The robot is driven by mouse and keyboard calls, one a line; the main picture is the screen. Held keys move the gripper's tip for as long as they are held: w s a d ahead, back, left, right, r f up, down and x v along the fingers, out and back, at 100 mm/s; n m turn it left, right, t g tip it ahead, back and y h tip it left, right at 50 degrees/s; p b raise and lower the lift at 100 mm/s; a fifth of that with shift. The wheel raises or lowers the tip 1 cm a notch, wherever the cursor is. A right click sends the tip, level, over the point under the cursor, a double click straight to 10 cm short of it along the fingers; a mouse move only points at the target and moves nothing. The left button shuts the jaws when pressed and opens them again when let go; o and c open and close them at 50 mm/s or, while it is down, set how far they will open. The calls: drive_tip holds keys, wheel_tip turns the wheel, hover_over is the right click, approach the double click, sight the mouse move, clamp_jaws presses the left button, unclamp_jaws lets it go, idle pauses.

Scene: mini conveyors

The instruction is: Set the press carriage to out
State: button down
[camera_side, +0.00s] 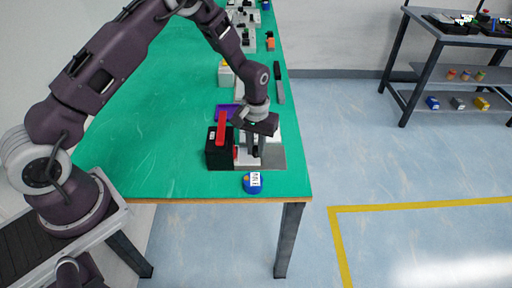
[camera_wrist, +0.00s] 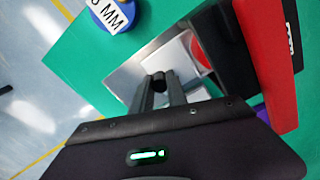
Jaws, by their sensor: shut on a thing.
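The press (camera_side: 217,155) is a black block with a red lever (camera_side: 221,129) standing up from it, near the front edge of the green table. It also shows at the right of the wrist view (camera_wrist: 238,40). The pale carriage (camera_side: 242,159) sits right beside the black block, with a red round patch (camera_wrist: 198,55) on it close to the block. My gripper (camera_side: 257,151) points down over the carriage. Its fingers are shut on a small dark knob (camera_wrist: 159,80), which they partly hide in the wrist view.
A bare grey metal plate (camera_side: 275,158) extends right of the carriage. A blue round tape-like item (camera_side: 253,187) with a white label lies at the table's front edge. Several other fixtures stand farther back.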

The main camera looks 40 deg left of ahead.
drive_tip(key=w+d, duration=0.6)
drive_tip(key=shift+w+d, duration=0.2)
drive_tip(key=shift+w, duration=0.05)
drive_tip(key=shift+r, duration=0.1)
drive_tip(key=c, duration=1.5)
unclamp_jaws()
drive_tip(key=shift+c, duration=0.2)
drive_tip(key=shift+o, duration=1.1)
